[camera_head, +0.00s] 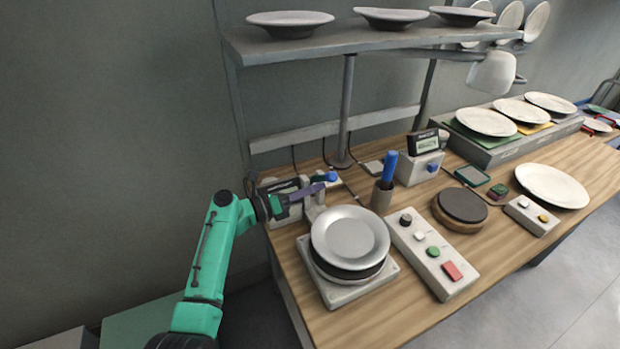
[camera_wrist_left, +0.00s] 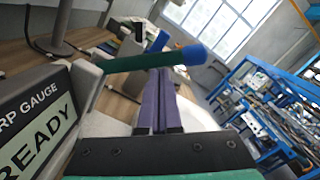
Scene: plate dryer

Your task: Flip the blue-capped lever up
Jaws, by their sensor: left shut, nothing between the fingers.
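The lever shows in the left wrist view as a green shaft (camera_wrist_left: 135,62) with a rounded blue cap (camera_wrist_left: 195,54), running sideways across the picture. In the head view its blue cap (camera_head: 330,177) sits beside the gauge at the table's far left; most of the shaft is hidden there. My left gripper (camera_head: 318,188) reaches in from the left with its purple fingers shut and empty. In the left wrist view its fingertips (camera_wrist_left: 160,72) end right at the shaft, near the cap. I cannot tell whether they touch it. My right gripper is not in view.
The gauge (camera_wrist_left: 35,125) reading READY stands close beside my left gripper. A plate stack (camera_head: 350,238) is just in front of it. A cup (camera_head: 381,197) with a blue-handled tool and a button panel (camera_head: 434,255) stand to the right. A shelf (camera_head: 340,42) hangs above.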

